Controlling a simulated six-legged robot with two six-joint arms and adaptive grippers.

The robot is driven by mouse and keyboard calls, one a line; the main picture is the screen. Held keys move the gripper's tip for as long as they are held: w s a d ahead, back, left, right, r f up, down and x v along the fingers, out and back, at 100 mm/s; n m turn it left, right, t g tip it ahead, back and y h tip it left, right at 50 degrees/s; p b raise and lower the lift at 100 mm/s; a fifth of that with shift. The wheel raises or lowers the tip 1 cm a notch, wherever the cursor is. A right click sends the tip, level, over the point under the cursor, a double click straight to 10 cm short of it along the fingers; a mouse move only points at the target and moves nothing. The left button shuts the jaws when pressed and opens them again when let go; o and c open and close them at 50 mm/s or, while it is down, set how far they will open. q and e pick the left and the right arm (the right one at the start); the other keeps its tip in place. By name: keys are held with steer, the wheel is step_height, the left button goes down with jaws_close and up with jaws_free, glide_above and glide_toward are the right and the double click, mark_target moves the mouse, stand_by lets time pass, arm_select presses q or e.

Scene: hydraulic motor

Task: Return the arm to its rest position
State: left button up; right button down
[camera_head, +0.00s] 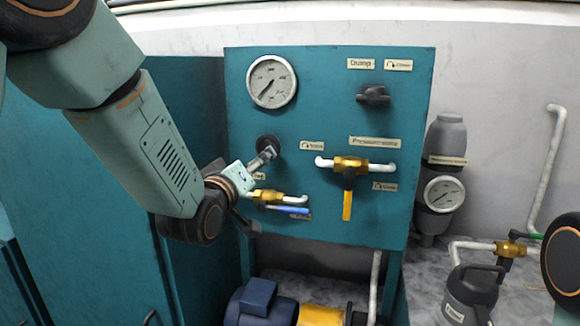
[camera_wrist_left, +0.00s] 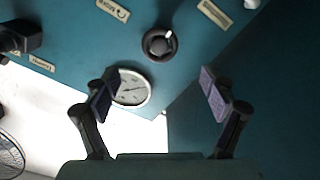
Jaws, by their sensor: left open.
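My left arm comes in from the upper left in the head view. Its left gripper (camera_head: 258,188) is in front of the teal panel (camera_head: 325,100), near the left brass valve (camera_head: 266,196) with the blue handle. The gripper is open, and its fingers stand apart in the wrist view (camera_wrist_left: 160,95) with nothing between the pads. Beyond them the wrist view shows a black round knob (camera_wrist_left: 159,44) and a white dial gauge (camera_wrist_left: 132,90). The upper finger overlaps the black knob (camera_head: 267,142) in the head view; I cannot tell whether they touch. My right gripper is not in view.
A second brass valve (camera_head: 351,165) with a yellow handle and a black knob (camera_head: 374,95) are on the panel's right half. A grey cylinder with a gauge (camera_head: 444,193) stands right of it. A blue and yellow motor (camera_head: 262,303) sits below. Teal cabinets (camera_head: 75,215) stand left.

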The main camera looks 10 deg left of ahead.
arm_select(q)
steer(key=shift+w, duration=0.1)
steer(key=w, duration=1.2)
steer(key=shift+d, duration=0.2)
steer(key=shift+s, duration=0.1)
steer(key=shift+s, duration=0.15)
